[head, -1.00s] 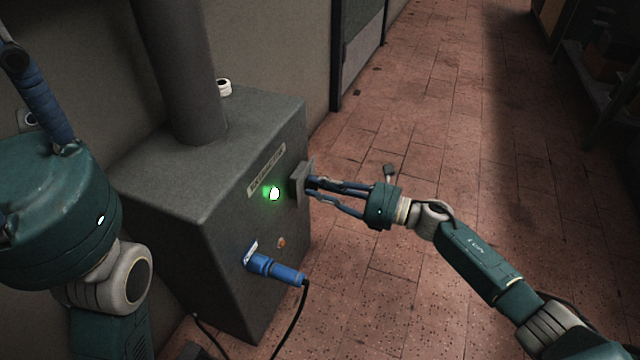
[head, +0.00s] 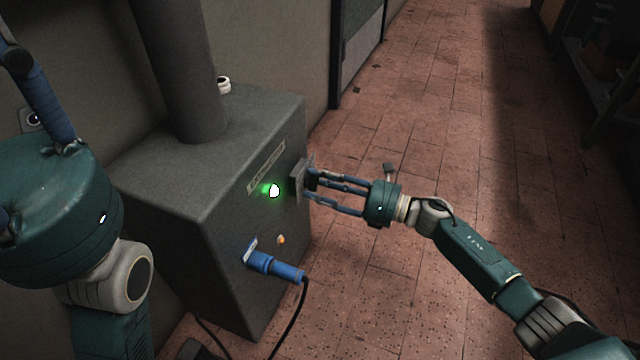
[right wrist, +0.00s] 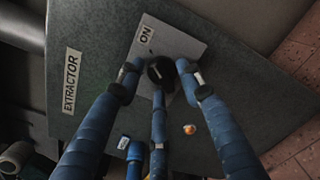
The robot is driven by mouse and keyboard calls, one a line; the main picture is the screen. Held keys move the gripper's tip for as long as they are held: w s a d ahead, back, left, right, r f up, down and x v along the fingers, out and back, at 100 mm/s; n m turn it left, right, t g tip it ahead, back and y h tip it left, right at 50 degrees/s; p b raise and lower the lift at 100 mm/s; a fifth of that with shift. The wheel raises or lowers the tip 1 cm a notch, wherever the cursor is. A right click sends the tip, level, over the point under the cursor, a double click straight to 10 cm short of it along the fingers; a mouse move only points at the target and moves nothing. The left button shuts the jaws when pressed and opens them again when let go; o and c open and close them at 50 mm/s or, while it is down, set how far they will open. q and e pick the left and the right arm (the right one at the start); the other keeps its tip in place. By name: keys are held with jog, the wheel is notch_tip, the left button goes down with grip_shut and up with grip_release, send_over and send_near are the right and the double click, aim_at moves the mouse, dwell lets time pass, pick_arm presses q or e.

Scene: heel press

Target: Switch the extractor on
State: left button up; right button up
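The extractor (head: 255,130) is a dark grey cabinet with a thick pipe on top. A green light (head: 274,191) glows on its front. The switch plate (head: 301,178) is at the right of that front, and the right wrist view shows "ON" on the plate (right wrist: 185,42). A round black knob (right wrist: 160,71) sits on the plate. My right gripper (head: 309,187) has its blue fingers spread around the knob, close to the plate; light contact cannot be ruled out. My left gripper (head: 45,130) is raised close to the camera at the left, its fingertips mostly out of view.
A blue plug (head: 275,267) with a black cable sits low on the front, below a small orange light (head: 281,240). A white-rimmed round part (head: 223,85) shows behind the cabinet. Tiled floor to the right is clear; shelving (head: 600,75) stands at the far right.

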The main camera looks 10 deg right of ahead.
jog(key=v, duration=1.2)
